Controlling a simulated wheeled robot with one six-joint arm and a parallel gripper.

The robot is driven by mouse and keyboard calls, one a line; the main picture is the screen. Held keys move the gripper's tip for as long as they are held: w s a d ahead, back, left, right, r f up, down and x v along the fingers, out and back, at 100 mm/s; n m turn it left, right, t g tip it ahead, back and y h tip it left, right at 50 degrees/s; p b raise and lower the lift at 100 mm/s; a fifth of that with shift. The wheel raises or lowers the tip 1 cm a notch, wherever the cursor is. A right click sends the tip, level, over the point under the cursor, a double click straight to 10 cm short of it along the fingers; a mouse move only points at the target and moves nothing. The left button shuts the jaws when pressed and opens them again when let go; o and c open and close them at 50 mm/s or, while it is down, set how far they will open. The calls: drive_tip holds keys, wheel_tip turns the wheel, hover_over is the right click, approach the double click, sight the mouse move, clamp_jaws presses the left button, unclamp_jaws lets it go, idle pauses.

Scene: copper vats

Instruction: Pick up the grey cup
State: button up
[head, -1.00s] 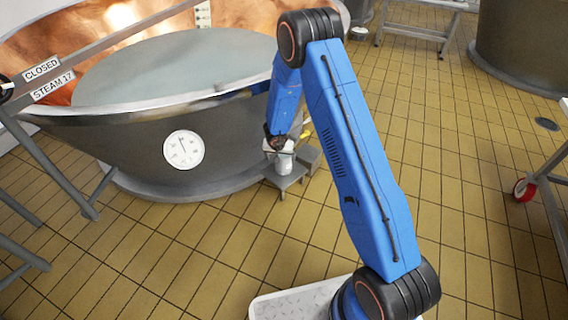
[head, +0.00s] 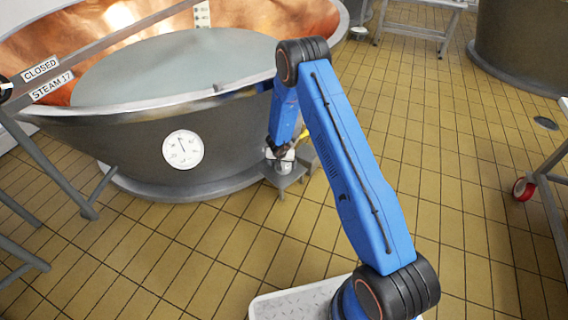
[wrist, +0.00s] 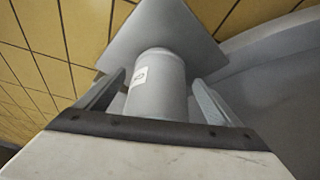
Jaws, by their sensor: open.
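The grey cup (wrist: 158,85) stands between the two fingers of my gripper (wrist: 158,92) in the wrist view. It is a plain grey cylinder with a small white label on its left side. A gap shows on each side of it, so the fingers are open and apart from it. Below the cup is a grey square stool top (wrist: 128,45). In the head view, my gripper (head: 281,155) is over the small grey stool (head: 284,178) beside the vat. The cup is small there and partly hidden by my gripper.
The big copper vat (head: 135,135) with a dial stands directly left of the stool, its wall close to my gripper. A second step or stool (head: 308,158) is just behind. A wheeled frame (head: 540,185) stands at the far right.

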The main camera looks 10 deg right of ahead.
drive_tip(key=shift+x, duration=1.5)
drive_tip(key=shift+r, duration=0.1)
drive_tip(key=c, duration=1.9)
drive_tip(key=shift+r, duration=0.2)
